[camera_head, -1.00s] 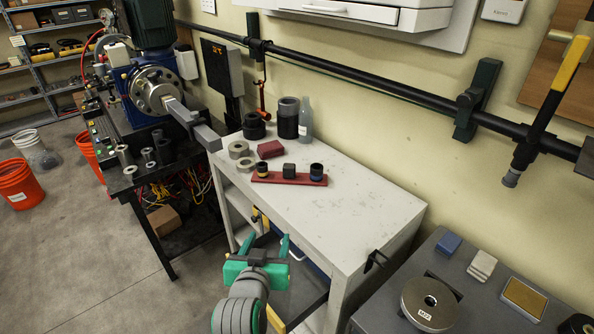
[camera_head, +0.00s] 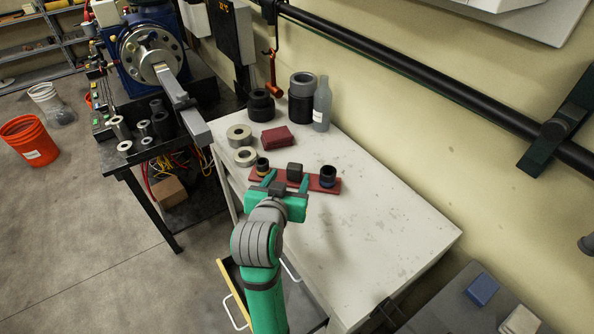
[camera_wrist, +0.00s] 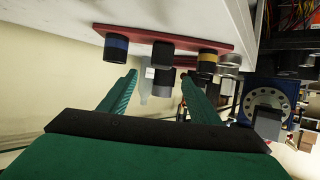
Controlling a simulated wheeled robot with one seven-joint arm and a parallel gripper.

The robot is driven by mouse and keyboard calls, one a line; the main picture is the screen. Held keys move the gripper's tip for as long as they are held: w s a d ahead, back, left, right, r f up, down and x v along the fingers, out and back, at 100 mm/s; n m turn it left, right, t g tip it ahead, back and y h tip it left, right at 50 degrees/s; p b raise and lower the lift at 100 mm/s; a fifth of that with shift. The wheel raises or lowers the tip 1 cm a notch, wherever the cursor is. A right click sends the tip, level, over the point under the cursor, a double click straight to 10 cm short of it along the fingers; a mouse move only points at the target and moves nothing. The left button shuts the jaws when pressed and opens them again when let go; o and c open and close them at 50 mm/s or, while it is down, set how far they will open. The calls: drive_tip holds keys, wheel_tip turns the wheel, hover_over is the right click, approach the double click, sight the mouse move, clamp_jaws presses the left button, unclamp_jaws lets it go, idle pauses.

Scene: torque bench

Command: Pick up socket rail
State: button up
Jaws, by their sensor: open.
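The socket rail (camera_head: 316,186) is a flat dark-red bar lying on the white bench top, with black sockets standing along it. One socket has a blue band and one a yellow band; a dark square block stands between them. My gripper (camera_head: 287,184) is open and reaches over the rail's near edge. In the wrist view, which looks upside down, the rail (camera_wrist: 165,37) spans beyond the fingertips. My open gripper there (camera_wrist: 160,82) has the middle block (camera_wrist: 161,51) in line with its gap. I see nothing between the fingers. The head view partly hides the rail behind the fingers.
The white bench (camera_head: 370,235) is clear to the right of the rail. Grey rings (camera_head: 239,135), a dark-red block (camera_head: 278,138), black cylinders (camera_head: 301,100) and a grey bottle (camera_head: 322,105) stand behind it. An open yellow-edged drawer (camera_head: 236,293) juts out below the bench front.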

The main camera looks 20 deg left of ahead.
sight(295, 165)
drive_tip(key=x, duration=0.4)
drive_tip(key=shift+w+f, duration=0.15)
drive_tip(key=shift+w, duration=0.2)
drive_tip(key=shift+a+x, duration=0.1)
drive_tip(key=shift+x, duration=0.95)
drive_tip(key=shift+a+x, duration=0.15)
drive_tip(key=shift+x, duration=0.9)
drive_tip(key=shift+f, duration=0.15)
drive_tip(key=shift+d, duration=0.1)
drive_tip(key=shift+c, duration=0.3)
drive_tip(key=c, duration=1)
drive_tip(key=shift+c, duration=1.1)
drive_tip(key=shift+w+r, duration=0.1)
drive_tip(key=shift+r, duration=0.1)
